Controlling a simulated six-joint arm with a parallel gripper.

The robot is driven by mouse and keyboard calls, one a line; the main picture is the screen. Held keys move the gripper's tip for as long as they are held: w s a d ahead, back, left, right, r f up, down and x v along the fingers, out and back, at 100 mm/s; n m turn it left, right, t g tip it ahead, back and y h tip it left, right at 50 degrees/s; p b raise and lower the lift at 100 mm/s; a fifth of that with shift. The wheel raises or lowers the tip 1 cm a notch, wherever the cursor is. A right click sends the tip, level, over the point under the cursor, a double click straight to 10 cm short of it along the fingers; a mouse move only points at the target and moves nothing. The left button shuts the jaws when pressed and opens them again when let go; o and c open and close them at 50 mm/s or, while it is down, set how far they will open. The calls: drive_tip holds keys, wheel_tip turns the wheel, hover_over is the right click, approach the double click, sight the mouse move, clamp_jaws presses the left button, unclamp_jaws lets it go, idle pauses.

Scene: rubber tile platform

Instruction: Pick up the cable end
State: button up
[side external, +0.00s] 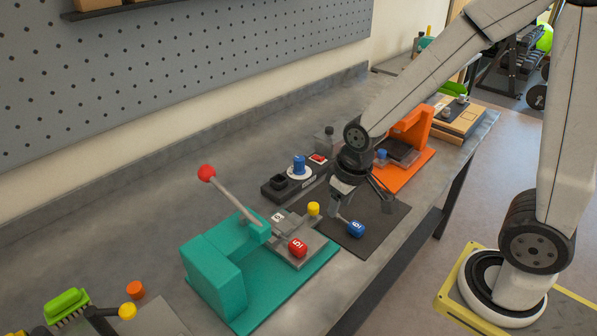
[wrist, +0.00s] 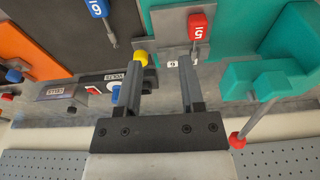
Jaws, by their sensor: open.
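My gripper (side external: 362,203) is open above the dark mat (side external: 378,222), its two fingers spread and nothing between them. In the wrist view my gripper (wrist: 160,52) reaches up the picture, its fingertips apart. A blue numbered piece with a thin metal shank (side external: 356,229) lies on the mat, just in front of the gripper; it also shows at the top of the wrist view (wrist: 97,8). A red piece marked 5 (side external: 298,247) sits on a grey plate (side external: 310,256) on the teal press; it also shows in the wrist view (wrist: 198,25). I cannot make out a cable for certain.
The teal press (side external: 215,275) with a red-balled lever (side external: 207,173) stands at left. A yellow knob (side external: 313,208) is close by. A black switch box with a blue knob (side external: 299,165) is behind. An orange fixture (side external: 412,130) stands right. The bench's back strip is clear.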

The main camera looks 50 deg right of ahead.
drive_tip(key=g, duration=0.2)
hover_over(286, 238)
wheel_tip(286, 238, down, 5)
drive_tip(key=shift+r, duration=0.2)
drive_tip(key=shift+f, duration=1.3)
drive_tip(key=shift+f, duration=0.15)
drive_tip(key=shift+a+f, duration=0.1)
drive_tip(key=shift+f, duration=2.35)
clamp_jaws()
